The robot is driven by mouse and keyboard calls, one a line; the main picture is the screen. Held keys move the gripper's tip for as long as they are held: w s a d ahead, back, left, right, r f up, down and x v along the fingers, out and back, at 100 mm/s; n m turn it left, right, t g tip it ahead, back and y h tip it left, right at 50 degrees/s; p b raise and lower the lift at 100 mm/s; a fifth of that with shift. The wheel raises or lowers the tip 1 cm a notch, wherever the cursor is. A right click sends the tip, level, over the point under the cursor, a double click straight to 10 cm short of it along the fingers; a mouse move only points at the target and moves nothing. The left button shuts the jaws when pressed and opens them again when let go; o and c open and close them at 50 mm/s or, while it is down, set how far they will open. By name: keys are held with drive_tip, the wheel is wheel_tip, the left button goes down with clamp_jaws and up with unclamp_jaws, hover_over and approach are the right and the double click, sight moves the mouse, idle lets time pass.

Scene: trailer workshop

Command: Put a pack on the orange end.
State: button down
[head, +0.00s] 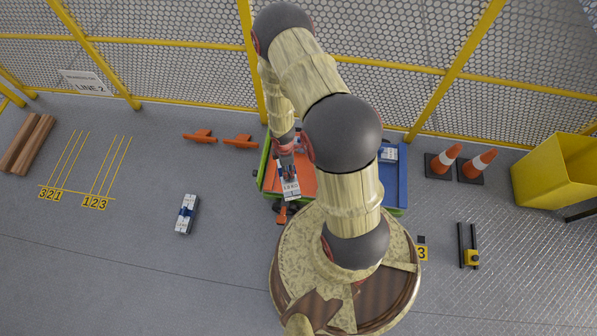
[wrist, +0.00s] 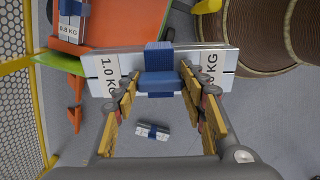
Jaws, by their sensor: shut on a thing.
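My gripper (wrist: 160,85) is shut on the blue handle of a white pack marked 1.0 KG (wrist: 105,70). The held pack (head: 291,190) shows below the wrist in the head view, against the orange end. The orange end (head: 303,178) is the left part of a green-edged platform; its orange surface (wrist: 125,20) lies behind the held pack in the wrist view. A pack marked 0.8 KG (wrist: 70,28) stands on it at the upper left. Another pack (head: 388,154) stands on the blue end (head: 400,180). One more pack (head: 187,214) lies on the floor. My arm hides the platform's middle.
Two orange wedges (head: 240,141) lie on the floor by the fence. Two traffic cones (head: 478,165) and a yellow bin (head: 553,172) stand at the right. Brown beams (head: 27,144) lie at the far left. The floor left of the platform is mostly clear.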

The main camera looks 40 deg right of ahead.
drive_tip(key=f+n, duration=0.2)
drive_tip(key=n, duration=0.1)
drive_tip(key=a+f+n, duration=0.1)
drive_tip(key=f+n, duration=0.1)
drive_tip(key=n, duration=0.1)
drive_tip(key=f+n, duration=0.2)
drive_tip(key=n, duration=0.1)
drive_tip(key=shift+s+a+n, duration=0.3)
drive_tip(key=shift+s+n, duration=0.05)
drive_tip(key=shift+n, duration=0.05)
wheel_tip(320, 180, down, 6)
drive_tip(key=w+n+b, duration=0.1)
drive_tip(key=n+b, duration=0.3)
drive_tip(key=w+d+f+b, duration=0.1)
drive_tip(key=w+d+f, duration=0.4)
drive_tip(key=d+f, duration=0.5)
drive_tip(key=shift+d+f+b, duration=0.2)
drive_tip(key=shift+d+b, duration=0.2)
drive_tip(key=shift+d, duration=0.55)
drive_tip(key=shift+w+d+f, duration=0.1)
drive_tip(key=shift+f, duration=0.15)
wheel_tip(320, 180, down, 3)
drive_tip(key=shift+d+f+b, duration=0.1)
drive_tip(key=shift+f+b, duration=0.1)
drive_tip(key=shift+b, duration=0.9)
